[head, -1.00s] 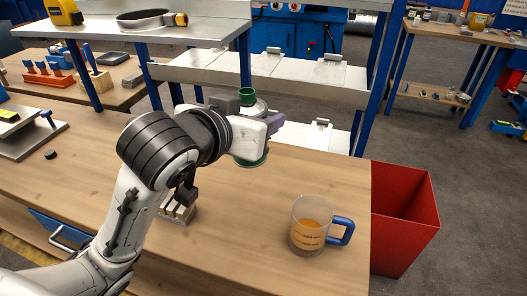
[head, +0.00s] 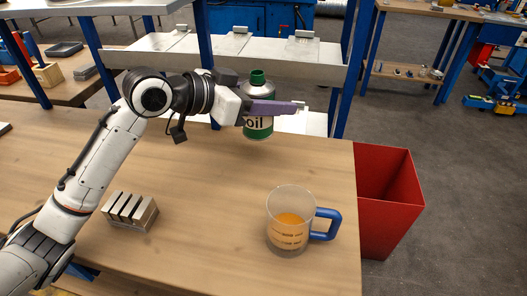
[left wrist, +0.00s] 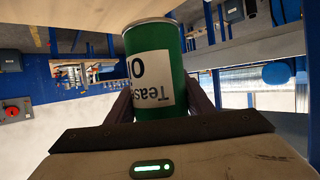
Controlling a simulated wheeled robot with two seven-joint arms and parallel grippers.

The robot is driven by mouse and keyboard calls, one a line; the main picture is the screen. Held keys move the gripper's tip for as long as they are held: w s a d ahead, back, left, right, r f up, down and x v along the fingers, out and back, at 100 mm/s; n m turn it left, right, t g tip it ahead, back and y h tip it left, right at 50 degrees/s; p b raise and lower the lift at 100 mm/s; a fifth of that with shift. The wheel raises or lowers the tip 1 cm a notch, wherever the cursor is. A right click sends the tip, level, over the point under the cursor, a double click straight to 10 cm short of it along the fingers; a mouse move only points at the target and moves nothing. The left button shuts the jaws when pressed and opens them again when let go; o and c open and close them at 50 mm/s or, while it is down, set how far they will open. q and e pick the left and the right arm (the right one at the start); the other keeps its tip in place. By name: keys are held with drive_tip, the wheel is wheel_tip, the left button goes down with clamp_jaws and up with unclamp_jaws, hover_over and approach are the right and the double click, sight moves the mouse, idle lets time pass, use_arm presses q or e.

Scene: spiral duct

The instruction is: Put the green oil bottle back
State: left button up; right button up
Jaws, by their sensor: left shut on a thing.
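The green oil bottle (head: 258,128) has a green cap, a silver shoulder and a white label reading "oil". My left gripper (head: 272,107) is shut around its body and holds it upright at the back edge of the wooden bench, in front of the shelf rack. In the left wrist view the bottle (left wrist: 158,75) fills the middle between both fingers (left wrist: 160,100), with its label toward the camera. The clear measuring cup (head: 290,222) with a blue handle holds orange liquid and stands on the bench. My right gripper is not in view.
Behind the bench, a rack with blue posts has pale tilted shelves (head: 190,48). A slotted metal block (head: 130,211) sits at the bench's front left. A red bin (head: 388,195) stands off its right end. The bench middle is clear.

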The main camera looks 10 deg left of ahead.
use_arm(q)
wheel_tip(320, 180, down, 8)
drive_tip(key=shift+f, duration=0.15)
idle(0.3)
drive_tip(key=o, duration=1.2)
drive_tip(key=shift+f, duration=0.2)
drive_tip(key=shift+r, duration=0.1)
drive_tip(key=shift+s+a+r, duration=0.15)
drive_tip(key=shift+s+a, duration=0.05)
drive_tip(key=b+v, duration=0.1)
drive_tip(key=v, duration=1)
drive_tip(key=shift+s+a+r, duration=0.1)
drive_tip(key=shift+s+r, duration=0.05)
drive_tip(key=shift+s, duration=0.05)
